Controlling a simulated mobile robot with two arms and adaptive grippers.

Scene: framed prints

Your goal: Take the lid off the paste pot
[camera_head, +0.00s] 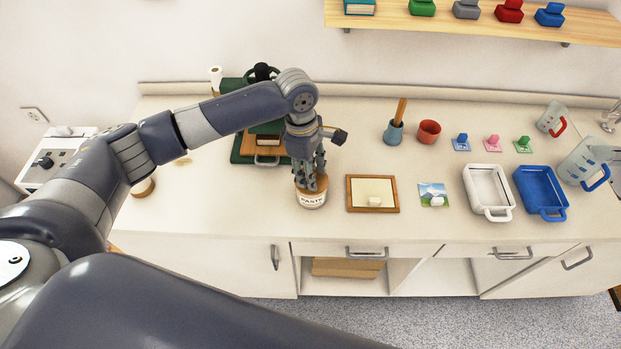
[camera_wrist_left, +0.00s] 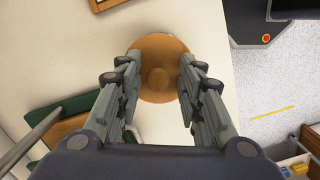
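The paste pot (camera_head: 311,200), a white jar labelled PASTE, stands upright on the counter left of the framed board. Its round brown lid (camera_wrist_left: 158,48) with a central knob (camera_wrist_left: 158,76) shows in the left wrist view and appears seated on the pot. My left gripper (camera_head: 312,186) points down right over the pot. In the left wrist view its two fingers (camera_wrist_left: 158,82) are apart, one on each side of the knob, with gaps between; they overlap the lid's edges in the picture. Whether they touch the lid is unclear. My right gripper is not in view.
A wooden frame (camera_head: 349,197) lies just right of the pot, then a small landscape picture (camera_head: 433,188), a white tray (camera_head: 507,203) and a blue tray (camera_head: 560,205). A green press-like item (camera_head: 243,146) stands behind left. Counter left of the pot is mostly clear.

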